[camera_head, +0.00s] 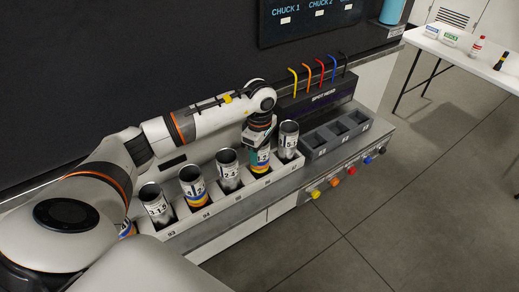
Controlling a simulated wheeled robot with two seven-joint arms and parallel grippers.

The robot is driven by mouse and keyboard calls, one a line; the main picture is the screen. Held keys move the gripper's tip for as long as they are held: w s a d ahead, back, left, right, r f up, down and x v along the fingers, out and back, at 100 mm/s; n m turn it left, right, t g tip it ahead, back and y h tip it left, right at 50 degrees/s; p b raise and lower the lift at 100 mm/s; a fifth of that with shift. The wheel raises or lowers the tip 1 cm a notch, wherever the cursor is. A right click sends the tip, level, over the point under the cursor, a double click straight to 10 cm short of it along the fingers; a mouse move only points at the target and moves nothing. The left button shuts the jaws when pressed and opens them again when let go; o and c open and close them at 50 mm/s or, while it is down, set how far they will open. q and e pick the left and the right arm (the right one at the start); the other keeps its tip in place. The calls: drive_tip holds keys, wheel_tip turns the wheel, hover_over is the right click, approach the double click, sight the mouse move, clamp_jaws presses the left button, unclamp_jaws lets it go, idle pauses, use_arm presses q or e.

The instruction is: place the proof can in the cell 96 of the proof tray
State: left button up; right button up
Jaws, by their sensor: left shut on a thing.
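My left gripper (260,143) points down at the row of cans and is shut on a can (262,162) with a white label and coloured bands. This can is at a cell of the long white tray (225,203), between two other cans. Its lower end is hidden by the tray's front wall, so I cannot tell whether it rests on the bottom. Front labels on the tray seem to read 93 and 94 at the left; the label below the held can is too small to read surely. My right gripper is not in view.
Cans (228,170) with numbered labels stand in cells on both sides, close to my gripper; one (288,140) is just right. A grey holder (318,151) with three empty compartments lies further right. Behind it is a dark unit (323,98) with coloured hoses. Coloured knobs line the bench front.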

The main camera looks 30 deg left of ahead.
use_arm(q)
drive_tip(key=shift+f, duration=0.25)
drive_tip(key=o, duration=0.9)
drive_tip(key=shift+r, duration=0.1)
drive_tip(key=shift+o, duration=0.2)
drive_tip(key=shift+r, duration=0.2)
wheel_tip(320, 180, up, 11)
drive_tip(key=b, duration=0.3)
drive_tip(key=shift+r, duration=0.1)
drive_tip(key=shift+r+b, duration=0.3)
drive_tip(key=shift+r, duration=0.1)
